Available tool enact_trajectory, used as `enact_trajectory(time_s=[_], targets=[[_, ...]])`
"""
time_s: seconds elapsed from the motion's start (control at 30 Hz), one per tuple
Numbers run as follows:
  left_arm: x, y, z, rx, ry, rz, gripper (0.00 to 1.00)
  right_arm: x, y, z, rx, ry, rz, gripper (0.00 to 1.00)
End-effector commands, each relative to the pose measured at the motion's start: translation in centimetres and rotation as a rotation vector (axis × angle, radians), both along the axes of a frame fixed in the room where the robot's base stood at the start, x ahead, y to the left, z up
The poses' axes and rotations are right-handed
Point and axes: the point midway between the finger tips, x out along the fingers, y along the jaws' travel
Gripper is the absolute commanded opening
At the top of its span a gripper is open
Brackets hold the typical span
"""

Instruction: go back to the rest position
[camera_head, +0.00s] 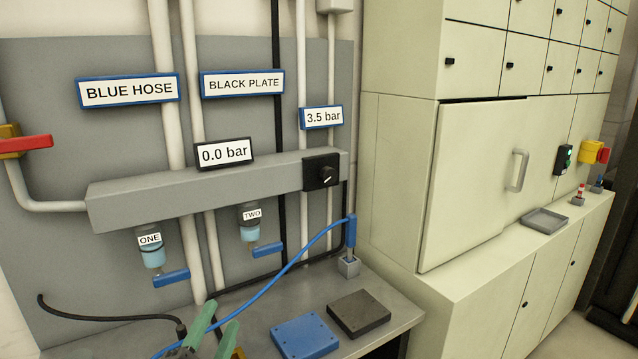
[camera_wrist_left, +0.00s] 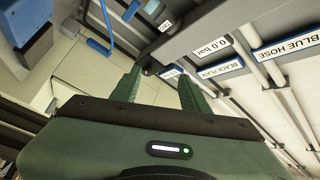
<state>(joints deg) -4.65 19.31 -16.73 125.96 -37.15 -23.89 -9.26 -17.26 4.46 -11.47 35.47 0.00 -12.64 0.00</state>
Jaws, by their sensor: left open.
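My left gripper (camera_head: 214,322) shows at the bottom edge of the head view, with its two green fingers pointing up and apart. It is open and nothing shows between the fingers. In the left wrist view the same two fingers (camera_wrist_left: 158,84) stand apart above the dark green gripper body. The gripper is left of the blue plate (camera_head: 305,336) and in front of the grey manifold bar (camera_head: 220,187). My right gripper is in neither view.
A black plate (camera_head: 359,313) lies on the grey bench. A blue hose (camera_head: 297,257) runs from its holder (camera_head: 349,266) down past my gripper. A black hose (camera_head: 110,319) arcs at left. Blue-handled valves (camera_head: 171,278) hang below the bar. A beige cabinet (camera_head: 475,180) stands at right.

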Motion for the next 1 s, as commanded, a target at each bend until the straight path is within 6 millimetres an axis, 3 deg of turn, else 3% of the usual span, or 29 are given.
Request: enact_trajectory(time_s=[0.03, 0.1, 0.2, 0.3, 0.5, 0.8, 1.0], targets=[[-1.2, 1.8, -3.4, -0.115, 0.143, 0.073, 0.45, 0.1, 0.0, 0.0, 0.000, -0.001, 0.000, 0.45], [-3.2, 3.7, -8.0, -0.250, 0.334, 0.167, 0.45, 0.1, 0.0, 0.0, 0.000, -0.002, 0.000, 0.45], [-7.4, 5.2, -14.1, -0.408, 0.589, 0.281, 0.45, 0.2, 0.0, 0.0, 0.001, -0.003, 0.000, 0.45], [-11.7, 5.4, -18.4, -0.515, 0.795, 0.365, 0.45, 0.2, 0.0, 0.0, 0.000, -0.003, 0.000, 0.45], [-18.8, 4.8, -23.1, -0.638, 1.085, 0.469, 0.45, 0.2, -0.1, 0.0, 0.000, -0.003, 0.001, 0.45], [-27.8, 3.0, -26.0, -0.736, 1.404, 0.569, 0.45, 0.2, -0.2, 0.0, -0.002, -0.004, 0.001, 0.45], [-26.5, 2.8, -31.4, -0.726, 1.426, 0.579, 0.45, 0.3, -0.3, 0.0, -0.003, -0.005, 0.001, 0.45]])
